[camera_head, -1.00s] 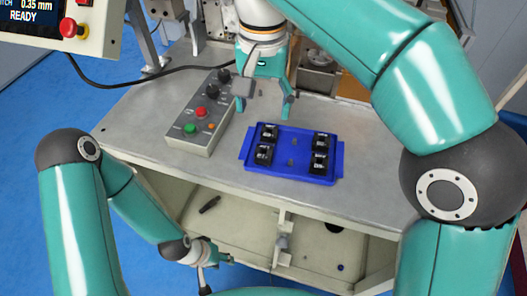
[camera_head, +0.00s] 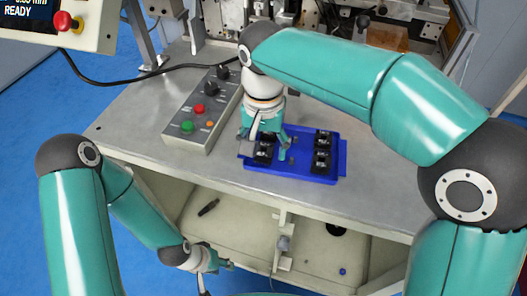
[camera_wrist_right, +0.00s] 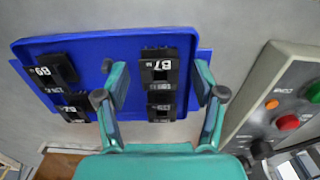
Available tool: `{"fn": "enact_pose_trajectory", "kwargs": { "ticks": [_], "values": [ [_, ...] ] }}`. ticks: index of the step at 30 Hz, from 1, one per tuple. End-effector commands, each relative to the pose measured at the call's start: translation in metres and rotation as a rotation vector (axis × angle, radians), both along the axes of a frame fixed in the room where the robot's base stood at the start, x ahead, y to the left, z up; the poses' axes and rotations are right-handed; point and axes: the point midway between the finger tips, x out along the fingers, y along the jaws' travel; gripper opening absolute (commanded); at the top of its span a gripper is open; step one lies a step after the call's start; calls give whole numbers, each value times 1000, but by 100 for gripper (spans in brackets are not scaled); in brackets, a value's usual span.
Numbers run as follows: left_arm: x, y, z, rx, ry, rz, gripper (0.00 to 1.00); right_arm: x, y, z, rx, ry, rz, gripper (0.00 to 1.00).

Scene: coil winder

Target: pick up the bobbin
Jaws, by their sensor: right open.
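A blue tray (camera_head: 312,176) lies on the metal worktop and holds several black labelled pieces, which look like the bobbins. One black bobbin (camera_head: 264,153) at the tray's left is partly hidden by my right gripper (camera_head: 265,146). In the right wrist view, my right gripper (camera_wrist_right: 160,97) is open, its fingers on either side of the column with the bobbin marked B7 (camera_wrist_right: 159,68) and another bobbin (camera_wrist_right: 160,108). Nothing is held; contact cannot be told. My left gripper (camera_head: 217,268) hangs low at the left, away from the tray; its opening is unclear.
A grey control box (camera_head: 203,115) with coloured buttons stands left of the tray, close to my right gripper. A display panel (camera_head: 85,22) with a red knob is at the upper left. Machine parts stand behind the worktop. Bare worktop (camera_head: 375,165) lies right of the tray.

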Motion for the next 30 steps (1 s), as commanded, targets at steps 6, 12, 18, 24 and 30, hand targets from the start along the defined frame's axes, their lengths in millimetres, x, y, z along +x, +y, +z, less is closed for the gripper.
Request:
{"fn": "enact_pose_trajectory", "kwargs": {
  "ticks": [6,12,18,24,30],
  "values": [
    [0,0,0,0,0,0,40,0,0,-2,0,-1,-1,69],
    [0,0,0,0,0,0,40,0,0,-1,0,-1,-1,39],
    [0,0,0,0,0,0,40,0,0,-2,-1,0,-1,25],
    [0,0,0,0,0,0,40,0,-1,-2,-1,1,-1,25],
    [0,0,1,0,0,0,40,0,-1,3,-1,0,-1,25]
  ]
}}
